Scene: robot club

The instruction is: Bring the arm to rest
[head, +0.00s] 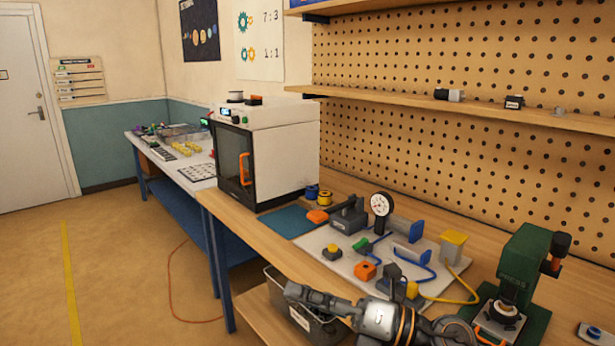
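My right arm comes in at the bottom, right of centre, and its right gripper (296,292) points left. The gripper is in front of the workbench's (268,228) front edge and, in the picture, overlaps the top of a grey bin below. Its fingers are dark and small here, so I cannot tell whether they are open or shut. I see nothing clearly held in it. My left arm and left gripper are not in view.
A pale board (312,240) with a gauge (381,205), blocks and hoses lies behind the arm. A green press (524,262) stands at right. A white printer (285,150) stands farther back. The grey bin (322,325) sits low. Floor at left is clear.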

